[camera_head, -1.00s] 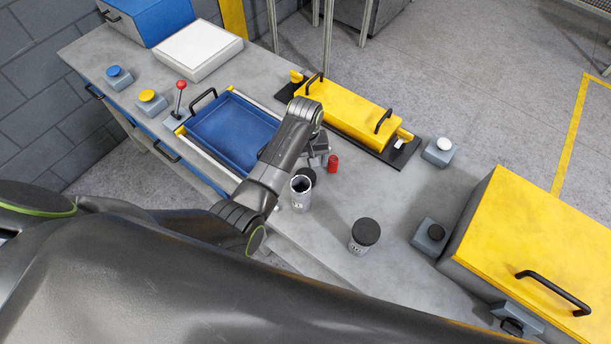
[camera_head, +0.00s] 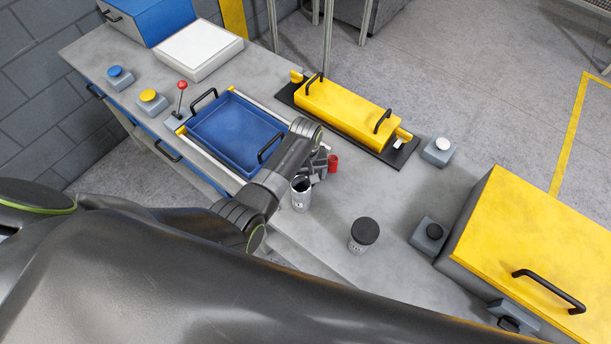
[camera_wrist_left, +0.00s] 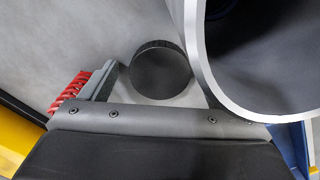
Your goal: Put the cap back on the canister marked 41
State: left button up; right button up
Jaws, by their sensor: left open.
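The open canister (camera_head: 300,196) stands uncapped at the bench's front edge; its label is too small to read surely. Its pale rim (camera_wrist_left: 203,72) fills the right of the left wrist view, close to the camera. A round black cap (camera_wrist_left: 160,70) lies on the bench beside it; in the head view my gripper hides the cap. My left gripper (camera_head: 320,167) is open, low behind the open canister, with the cap ahead between its fingers in the wrist view. A second canister (camera_head: 358,246) with a black cap on stands to the right, label unreadable.
A blue tray (camera_head: 232,132) lies to the left, and a yellow handled box (camera_head: 345,108) behind. A large yellow-lidded case (camera_head: 540,240) and a black button (camera_head: 434,232) are at right.

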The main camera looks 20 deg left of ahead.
pick_arm(q)
jog(key=c, duration=1.1)
jog(key=shift+o, duration=0.2)
jog(key=shift+r, duration=0.1)
notch_tip(320, 180, up, 10)
jog(key=shift+b, duration=0.35)
